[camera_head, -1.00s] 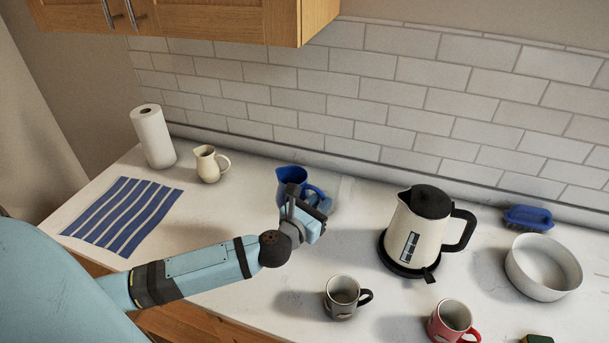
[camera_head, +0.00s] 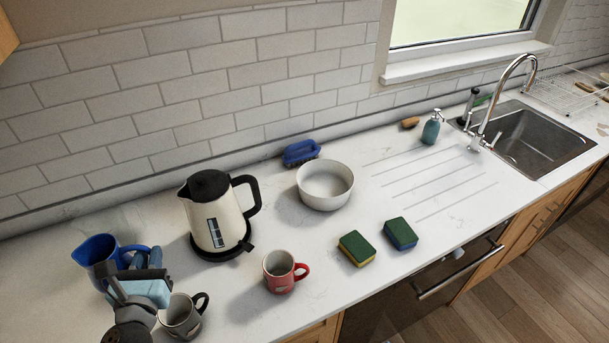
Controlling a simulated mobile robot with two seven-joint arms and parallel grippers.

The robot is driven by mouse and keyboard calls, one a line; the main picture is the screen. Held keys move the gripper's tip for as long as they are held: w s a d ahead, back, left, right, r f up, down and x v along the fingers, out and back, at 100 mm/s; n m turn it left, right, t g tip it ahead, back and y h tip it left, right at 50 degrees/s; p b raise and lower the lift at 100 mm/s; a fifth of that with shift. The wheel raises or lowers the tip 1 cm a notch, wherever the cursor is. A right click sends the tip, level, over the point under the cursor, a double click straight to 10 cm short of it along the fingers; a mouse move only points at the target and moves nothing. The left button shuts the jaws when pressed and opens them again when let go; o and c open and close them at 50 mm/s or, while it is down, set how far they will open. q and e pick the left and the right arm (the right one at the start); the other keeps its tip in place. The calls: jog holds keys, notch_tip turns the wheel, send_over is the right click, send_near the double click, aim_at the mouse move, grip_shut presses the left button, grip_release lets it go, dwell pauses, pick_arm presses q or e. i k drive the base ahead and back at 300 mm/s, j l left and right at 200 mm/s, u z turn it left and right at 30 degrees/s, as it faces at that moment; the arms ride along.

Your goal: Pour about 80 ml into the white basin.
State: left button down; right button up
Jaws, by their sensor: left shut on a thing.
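The white basin (camera_head: 325,199) stands upright on the counter near the picture's middle, right of the kettle, and its inside looks empty. A blue jug (camera_head: 97,252) is at the lower left. My left gripper (camera_head: 146,268) is at the jug's right side and is shut on its handle; the fingers hide part of the handle. The jug looks upright, and I cannot tell if it touches the counter. Its contents are not visible. My right gripper is not in view.
A cream and black kettle (camera_head: 214,222) stands between jug and basin. A grey mug (camera_head: 181,317) is close to my left gripper. A sink (camera_head: 540,138) lies right.

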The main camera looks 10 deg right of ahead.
aim_at(325, 185)
jog(key=l+z, duration=0.1)
jog(key=l, duration=0.35)
jog(key=i+l, duration=0.1)
jog(key=l, duration=0.35)
jog(key=i+l+z, duration=0.15)
jog(key=l, duration=0.3)
jog(key=l+z, duration=0.1)
jog(key=l, duration=0.35)
jog(key=i+l+z, duration=0.1)
jog(key=l, duration=0.35)
